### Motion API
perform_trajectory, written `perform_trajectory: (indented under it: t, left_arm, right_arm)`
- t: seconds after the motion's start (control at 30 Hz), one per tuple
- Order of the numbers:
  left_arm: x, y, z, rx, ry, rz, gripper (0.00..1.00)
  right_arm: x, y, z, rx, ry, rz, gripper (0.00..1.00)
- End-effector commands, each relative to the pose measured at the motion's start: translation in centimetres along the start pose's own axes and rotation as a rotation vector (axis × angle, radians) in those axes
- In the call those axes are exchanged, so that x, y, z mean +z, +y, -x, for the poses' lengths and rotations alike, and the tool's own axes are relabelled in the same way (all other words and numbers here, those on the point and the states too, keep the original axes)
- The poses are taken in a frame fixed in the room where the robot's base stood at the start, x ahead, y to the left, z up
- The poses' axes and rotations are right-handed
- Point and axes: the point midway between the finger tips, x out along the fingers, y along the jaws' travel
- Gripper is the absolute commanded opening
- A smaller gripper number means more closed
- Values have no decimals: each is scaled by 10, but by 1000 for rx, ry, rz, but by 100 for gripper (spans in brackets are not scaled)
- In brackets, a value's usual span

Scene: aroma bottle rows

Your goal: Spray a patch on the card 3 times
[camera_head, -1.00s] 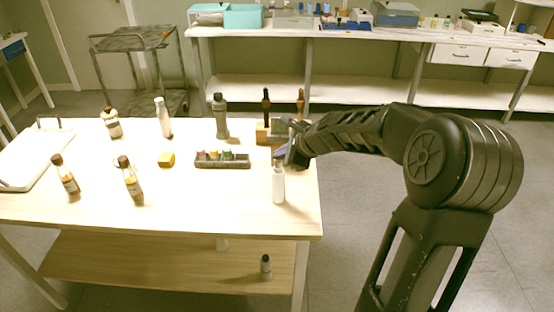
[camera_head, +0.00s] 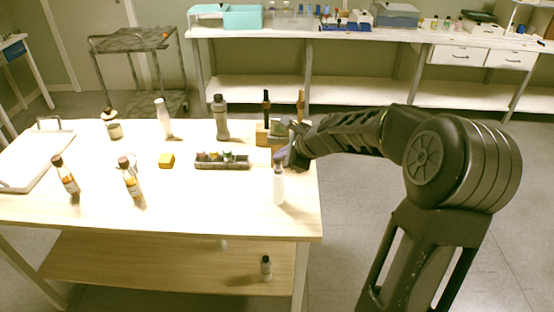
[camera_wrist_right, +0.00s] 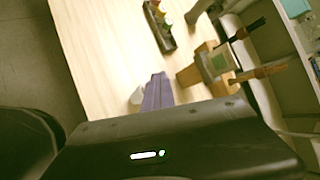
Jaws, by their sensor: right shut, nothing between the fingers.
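A slim white spray bottle (camera_head: 279,186) stands upright near the right edge of the table. My right gripper (camera_head: 287,157) is shut and empty, just above and behind its top; I cannot tell whether they touch. In the wrist view, the purple shut fingers (camera_wrist_right: 158,90) are beside the bottle's pale shape (camera_wrist_right: 137,95), partly hidden. Behind the gripper, a wooden block (camera_head: 263,134) holds a small card with a greenish patch (camera_wrist_right: 220,61). In the head view, the card (camera_head: 280,129) is partly covered by my arm. My left gripper is not in view.
Amber bottles (camera_head: 130,180) stand to the left, a grey bottle (camera_head: 220,118) behind. A white tray (camera_head: 30,160) is at far left. The front middle is clear.

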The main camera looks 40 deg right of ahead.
Motion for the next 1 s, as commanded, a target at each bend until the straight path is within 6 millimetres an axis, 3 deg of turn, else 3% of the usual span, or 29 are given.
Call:
perform_trajectory:
  t: [0.17, 0.63, 1.0]
  left_arm:
    - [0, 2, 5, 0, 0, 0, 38]
    - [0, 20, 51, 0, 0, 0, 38]
    - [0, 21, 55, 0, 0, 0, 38]
  right_arm:
    - [2, -1, 3, 4, 1, -1, 0]
    - [28, -28, 39, 0, 0, 0, 0]
    - [31, -31, 42, -1, 0, 0, 0]
